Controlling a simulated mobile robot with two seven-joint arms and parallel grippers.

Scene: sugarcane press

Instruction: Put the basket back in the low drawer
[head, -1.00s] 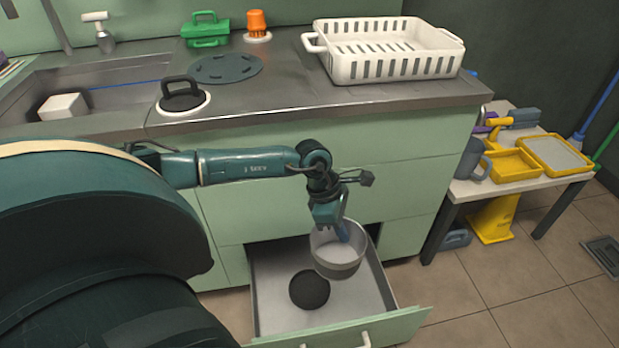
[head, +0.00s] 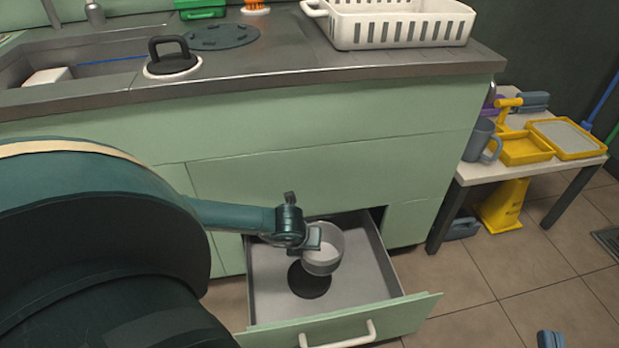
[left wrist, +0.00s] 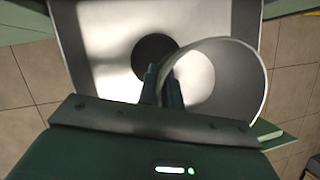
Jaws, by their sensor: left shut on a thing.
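The basket (head: 323,262) is a grey, round, open-topped pot-like vessel, held over the open low drawer (head: 375,285). My left gripper (head: 314,240) is shut on the basket's rim wall. In the left wrist view, the fingers (left wrist: 163,88) pinch the wall of the basket (left wrist: 245,75). The drawer is pulled out, with a pale floor and a white handle on its green front. I cannot tell if the basket touches the floor. My right gripper (head: 550,340) shows only as a small blue-grey part at the bottom edge; its jaws are not clear.
A dark round disc (head: 310,282) lies on the drawer floor, partly under the basket. The steel counter (head: 270,75) holds a white slotted crate (head: 400,25) and a black-handled lid (head: 173,62). A side table (head: 470,172) with yellow trays stands right.

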